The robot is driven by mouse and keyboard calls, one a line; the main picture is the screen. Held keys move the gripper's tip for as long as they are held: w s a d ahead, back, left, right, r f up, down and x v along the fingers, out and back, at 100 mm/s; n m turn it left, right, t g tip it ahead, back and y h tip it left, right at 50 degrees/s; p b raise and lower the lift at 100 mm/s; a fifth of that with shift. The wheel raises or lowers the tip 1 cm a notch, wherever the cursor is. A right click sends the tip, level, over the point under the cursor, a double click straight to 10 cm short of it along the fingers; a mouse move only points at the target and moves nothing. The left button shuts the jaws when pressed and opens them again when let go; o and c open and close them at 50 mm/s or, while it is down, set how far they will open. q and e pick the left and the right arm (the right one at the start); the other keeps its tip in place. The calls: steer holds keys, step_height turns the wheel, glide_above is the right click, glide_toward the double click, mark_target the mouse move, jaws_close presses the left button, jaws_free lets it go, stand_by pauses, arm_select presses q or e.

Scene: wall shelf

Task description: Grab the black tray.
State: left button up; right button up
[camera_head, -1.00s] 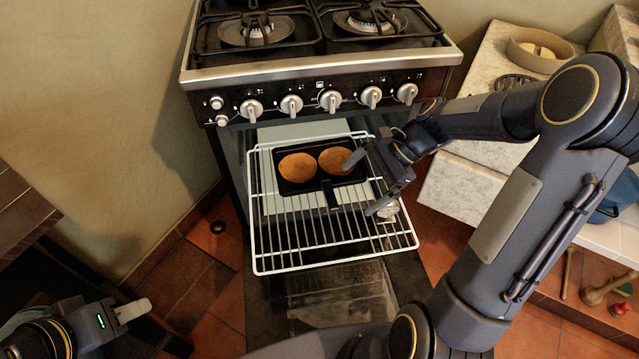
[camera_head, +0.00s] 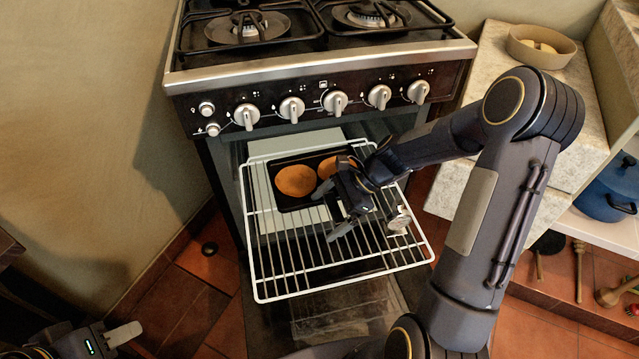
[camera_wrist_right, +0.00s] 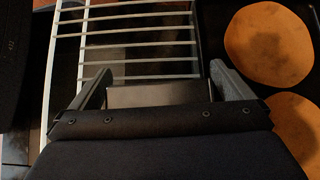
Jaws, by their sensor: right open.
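The black tray (camera_head: 283,205) holds two round orange-brown flat pieces and lies on the white wire rack (camera_head: 262,292) pulled out of the oven. Its dark edge also shows at the right in the right wrist view (camera_wrist_right: 212,22). My right gripper (camera_head: 325,212) is open at the tray's front right, over the rack, and its arm hides the tray's right part. In the right wrist view the spread fingers (camera_wrist_right: 160,76) have a greyish flat surface between them; I cannot tell whether it is the tray's handle. My left gripper (camera_head: 122,335) is at the lower left, partly cut off, away from the tray.
The stove's knob panel (camera_head: 320,100) overhangs the rack's back. The oven door (camera_head: 340,318) is open beneath the rack. A stone counter (camera_head: 500,95) with a round tan dish (camera_head: 540,48) and a blue pot (camera_head: 610,190) on a shelf are at the right.

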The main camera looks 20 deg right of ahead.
steer(key=shift+c, duration=0.4)
steer(key=c, duration=1)
steer(key=shift+r, duration=0.2)
